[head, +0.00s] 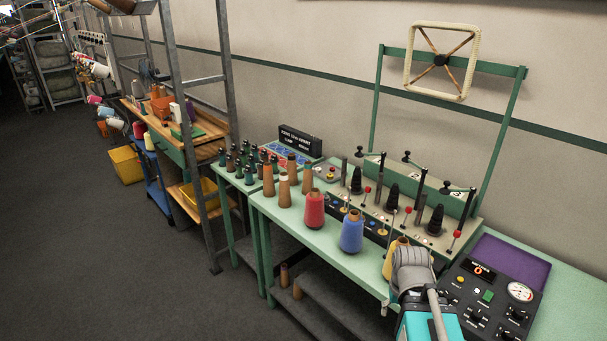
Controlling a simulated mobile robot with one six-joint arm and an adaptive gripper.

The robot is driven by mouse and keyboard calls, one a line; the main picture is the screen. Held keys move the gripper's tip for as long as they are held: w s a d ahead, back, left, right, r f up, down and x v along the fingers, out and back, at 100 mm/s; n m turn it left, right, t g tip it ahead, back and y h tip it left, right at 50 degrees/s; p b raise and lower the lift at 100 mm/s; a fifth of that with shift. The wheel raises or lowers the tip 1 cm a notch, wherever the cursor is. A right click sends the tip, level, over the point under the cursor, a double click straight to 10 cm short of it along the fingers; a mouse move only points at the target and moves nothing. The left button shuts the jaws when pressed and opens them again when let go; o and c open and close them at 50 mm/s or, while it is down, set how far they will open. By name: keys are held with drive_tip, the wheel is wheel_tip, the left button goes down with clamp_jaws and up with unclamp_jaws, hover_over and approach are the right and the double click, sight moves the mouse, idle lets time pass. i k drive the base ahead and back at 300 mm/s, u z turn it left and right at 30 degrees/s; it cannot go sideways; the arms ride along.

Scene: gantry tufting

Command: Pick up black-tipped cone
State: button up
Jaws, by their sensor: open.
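Several bare tan-brown cones stand upright in a group on the green table (330,246), left of the yarn cones; among them are a front-left cone (268,182), a pale-topped cone (284,192), a rear cone (292,170) and a right cone (307,182). Their tips are too small for me to tell surely which one is black. My arm shows at the lower right, in front of the yellow yarn cone. My gripper's fingers do not show; they are hidden behind the arm or out of frame.
Red (314,212), blue (351,232) and yellow (389,262) yarn cones line the table. Behind them is a station with black cones (392,198) and red-knobbed levers (457,236). Small dark green cones (249,175) crowd the left. A gauge panel (490,295) is at right.

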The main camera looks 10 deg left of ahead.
sight(291, 166)
drive_tip(key=k, duration=1.35)
drive_tip(key=u, duration=0.4)
drive_tip(key=i, duration=0.75)
drive_tip(key=u, duration=1)
drive_tip(key=i, duration=2.2)
drive_tip(key=z, duration=0.7)
